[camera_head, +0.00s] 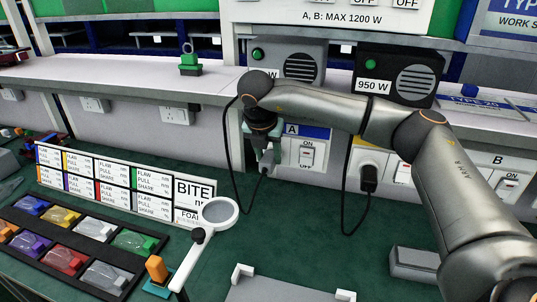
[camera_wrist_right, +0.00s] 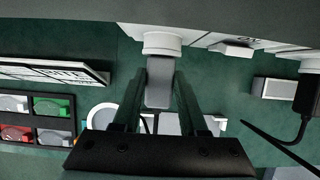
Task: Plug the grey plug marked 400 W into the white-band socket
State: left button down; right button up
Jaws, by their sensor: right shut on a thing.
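My right gripper (camera_head: 263,155) is at the front of the bench riser, left of the switch under panel A. It also shows in the right wrist view (camera_wrist_right: 158,92), with its two fingers shut on a grey plug (camera_wrist_right: 159,76). The plug's front end meets a round white socket collar (camera_wrist_right: 162,43); I cannot tell how deep it sits. In the head view my gripper mostly hides the plug and this socket. The 400 W marking is not readable. A grey speaker-like unit (camera_head: 289,62) behind has a partly hidden label ending in W. My left gripper is not in view.
A black plug (camera_head: 368,178) sits in the socket to the right, its cable hanging down; it also shows in the wrist view (camera_wrist_right: 307,94). A black 950 W unit (camera_head: 398,75) stands above. A magnifier (camera_head: 219,212) and colored bins (camera_head: 65,258) are left. Green bench lies open below.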

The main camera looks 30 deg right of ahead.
aim_at(265, 163)
grip_shut()
jog(key=shift+s+a+b, duration=0.45)
jog(key=shift+s+a, duration=0.2)
jog(key=shift+a, duration=0.15)
jog(key=shift+s+a, duration=0.15)
jog(key=shift+s+a, duration=0.2)
dwell(0.5)
jog(key=shift+s+a+b, duration=0.45)
jog(key=shift+a+b, duration=0.15)
jog(key=shift+s+a, duration=0.2)
jog(key=shift+a, duration=0.05)
